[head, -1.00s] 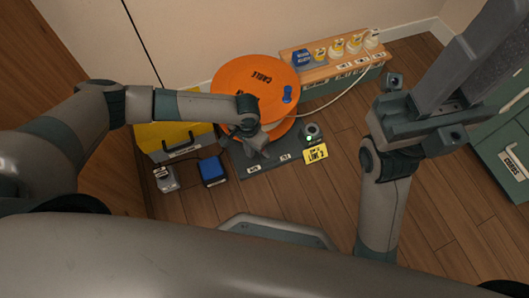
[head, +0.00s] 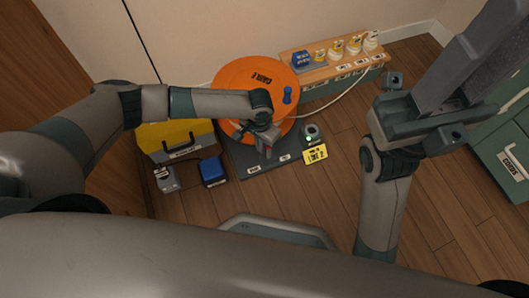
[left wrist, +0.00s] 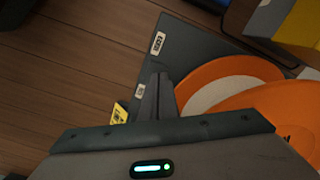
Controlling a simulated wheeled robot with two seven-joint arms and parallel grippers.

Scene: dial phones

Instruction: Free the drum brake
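The orange cable drum (head: 240,85), with a blue knob (head: 287,95) on its face, sits on a dark grey base (head: 240,157). The base has two small white labels on its front edge; in the left wrist view the base (left wrist: 195,45) shows beside the orange drum (left wrist: 225,75). My left gripper (head: 266,152) is low over the base, in front of the drum. Its fingers (left wrist: 158,95) look close together, with nothing clear between them. I cannot make out the brake itself; the gripper may hide it. My right gripper is at the right, its fingers unclear.
A yellow case (head: 178,138), a grey box (head: 166,179) and a blue box (head: 212,170) stand left of the base. A yellow tag (head: 315,155) lies at its right. A wooden-topped shelf (head: 335,68) is behind and a green cabinet (head: 505,150) right. Floor is open in front.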

